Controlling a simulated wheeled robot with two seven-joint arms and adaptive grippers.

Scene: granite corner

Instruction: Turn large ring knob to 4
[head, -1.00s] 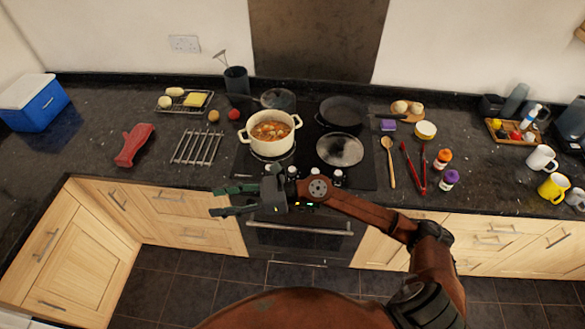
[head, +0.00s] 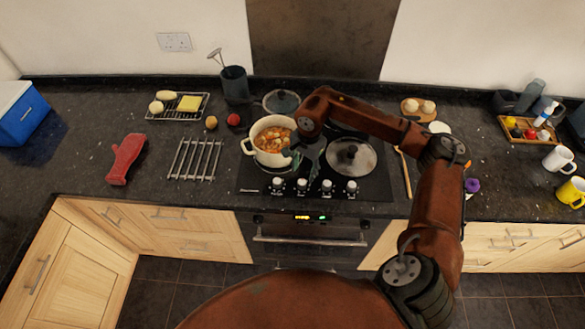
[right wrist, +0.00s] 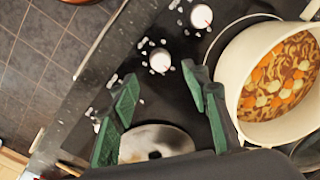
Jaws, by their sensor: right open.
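Several white hob knobs sit in a row along the hob's front edge: the far left knob (head: 277,183), a second (head: 302,184), a third (head: 326,186) and the far right knob (head: 351,187). I cannot tell which one is for the large ring, and their marks are too small to read. My right gripper (head: 306,166) points down above the hob, behind the middle knobs. In the right wrist view its green fingers (right wrist: 160,78) are apart and empty. One knob (right wrist: 160,61) shows just beyond the gap between the fingertips. My left gripper is not in view.
A cream pot (head: 263,152) of stew stands just left of my right gripper. A round lid or pan (head: 352,158) lies on the hob to its right. A wire rack (head: 194,159) and red mitt (head: 126,158) lie left. My right arm hides the back pan.

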